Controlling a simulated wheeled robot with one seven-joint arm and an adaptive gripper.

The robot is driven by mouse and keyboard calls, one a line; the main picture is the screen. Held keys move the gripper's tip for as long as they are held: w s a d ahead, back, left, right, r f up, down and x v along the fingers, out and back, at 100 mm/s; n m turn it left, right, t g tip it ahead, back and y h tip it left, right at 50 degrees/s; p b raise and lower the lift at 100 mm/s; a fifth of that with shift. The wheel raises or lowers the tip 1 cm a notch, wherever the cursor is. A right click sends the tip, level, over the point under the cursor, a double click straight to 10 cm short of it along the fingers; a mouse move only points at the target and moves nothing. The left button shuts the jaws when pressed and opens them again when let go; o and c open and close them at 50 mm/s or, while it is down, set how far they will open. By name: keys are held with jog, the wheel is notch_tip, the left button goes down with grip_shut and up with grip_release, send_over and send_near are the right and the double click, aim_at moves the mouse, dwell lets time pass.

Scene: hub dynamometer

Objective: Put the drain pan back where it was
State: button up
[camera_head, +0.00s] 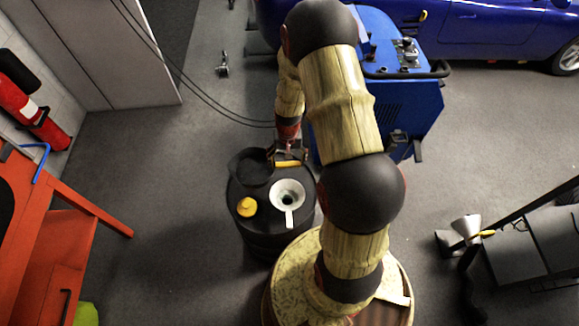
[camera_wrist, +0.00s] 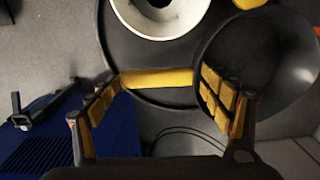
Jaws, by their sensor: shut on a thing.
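The drain pan (camera_head: 250,168) is a round black dish at the back left of a black drum's lid (camera_head: 262,205). In the wrist view the pan (camera_wrist: 285,55) is at the right and overhangs the lid's edge. A yellow bar (camera_head: 291,163) beside the pan looks like its handle; it also shows in the wrist view (camera_wrist: 158,78). My gripper (camera_head: 287,153) is at this bar, and its fingers (camera_wrist: 158,95) are at the bar's two ends, shut on it. I cannot tell whether the pan touches the lid.
A white funnel (camera_head: 286,193) and a yellow cap (camera_head: 246,207) are on the drum lid. A blue machine (camera_head: 410,105) stands behind, right. A red bench (camera_head: 60,225) is at the left. Floor between bench and drum is clear; cables (camera_head: 190,85) run behind.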

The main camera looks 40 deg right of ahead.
jog(key=shift+w+d+f+b, duration=0.35)
jog(key=shift+d+f+b, duration=0.25)
jog(key=shift+f, duration=0.85)
jog(key=shift+w+d+f+b, duration=0.45)
jog(key=shift+d+f, duration=0.2)
jog(key=shift+f, duration=0.75)
jog(key=shift+w+d+f+b, duration=0.3)
jog(key=shift+d+f+b, duration=0.3)
jog(key=shift+f, duration=0.95)
jog(key=o, duration=1.5)
jog(key=shift+c, duration=0.2)
jog(key=shift+o, duration=0.2)
